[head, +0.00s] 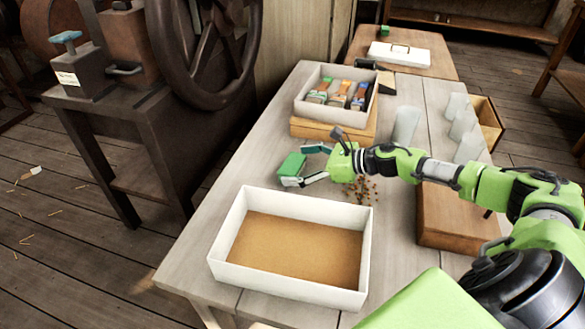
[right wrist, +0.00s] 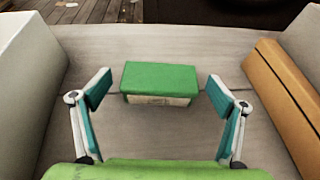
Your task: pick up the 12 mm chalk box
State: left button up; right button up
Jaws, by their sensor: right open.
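A small box with a green top and pale lower sides (head: 292,164) lies on the workbench, behind the white tray. No 12 mm marking is readable on it, so I cannot tell whether it is the chalk box. My right gripper (head: 303,165) is open and empty, its fingers pointing at the box. In the right wrist view the green box (right wrist: 160,80) sits ahead of and between the two spread fingertips (right wrist: 159,92), with a gap on each side. My left gripper is not in view.
A white tray with a tan floor (head: 231,235) stands in front on the workbench. Behind the gripper, a pale tray (head: 303,107) holding several coloured boxes rests on a wooden block (head: 330,131). Small brown bits (head: 363,190) lie beside my wrist. A handwheel press (head: 205,50) stands left.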

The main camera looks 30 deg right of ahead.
jog(key=shift+x, duration=1.15)
jog(key=c, duration=1.3)
jog(key=shift+o, duration=0.2)
jog(key=shift+r, duration=0.15)
